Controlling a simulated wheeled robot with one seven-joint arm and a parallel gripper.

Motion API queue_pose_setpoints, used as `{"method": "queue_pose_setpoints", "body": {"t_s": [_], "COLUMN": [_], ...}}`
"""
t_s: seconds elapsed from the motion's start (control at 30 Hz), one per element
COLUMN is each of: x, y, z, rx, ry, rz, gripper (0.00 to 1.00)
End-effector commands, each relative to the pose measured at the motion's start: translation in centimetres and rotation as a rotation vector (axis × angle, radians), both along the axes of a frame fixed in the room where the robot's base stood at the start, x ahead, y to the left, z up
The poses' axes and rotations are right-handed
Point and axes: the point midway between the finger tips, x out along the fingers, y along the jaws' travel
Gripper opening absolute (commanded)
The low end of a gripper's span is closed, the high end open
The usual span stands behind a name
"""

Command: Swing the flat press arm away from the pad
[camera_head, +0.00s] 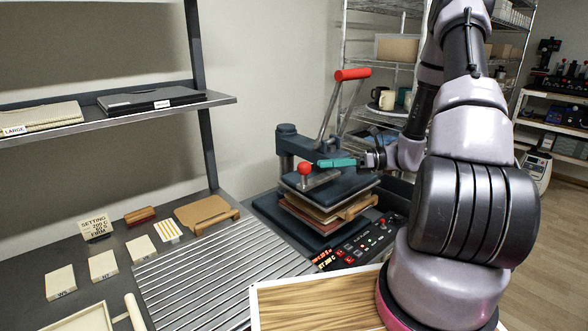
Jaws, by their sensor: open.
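The flat press (288,140) stands at the middle of the bench, with a dark post at its left. Its arm reaches right from the post over the dark upper plate (345,186). A red knob (304,168) sits at the plate's front, and a lever with a red grip (352,74) rises above. The plate lies over a stack of layers (312,210); I cannot tell which layer is the pad. My gripper (322,163), with teal fingers pointing left, is open just right of the red knob, above the plate. Contact with the knob cannot be made out.
A control panel (362,242) with buttons is in front of the press. A ribbed metal rack (215,275) and several small blocks lie left. A wood-grained board (312,302) is at the front. A wall shelf (120,112) hangs at upper left. My arm hides the right side.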

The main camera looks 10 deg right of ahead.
Motion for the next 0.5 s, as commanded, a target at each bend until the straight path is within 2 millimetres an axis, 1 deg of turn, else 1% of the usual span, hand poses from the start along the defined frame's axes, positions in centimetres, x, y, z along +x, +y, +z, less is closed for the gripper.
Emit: {"method": "queue_pose_setpoints", "body": {"t_s": [0.03, 0.1, 0.27, 0.37, 0.5], "x": [0.4, 0.8, 1.3, 1.6, 2.1], "y": [-0.4, -0.8, -0.9, 0.0, 2.3], "z": [-1.0, -1.8, -2.5, -2.5, -2.5], "rx": [0.040, 0.077, 0.115, 0.117, 0.115], "ry": [0.034, 0.063, 0.091, 0.092, 0.092], "rz": [-0.036, -0.072, -0.107, -0.106, -0.103], "gripper": [0.82, 0.82, 0.82, 0.82, 0.82]}}
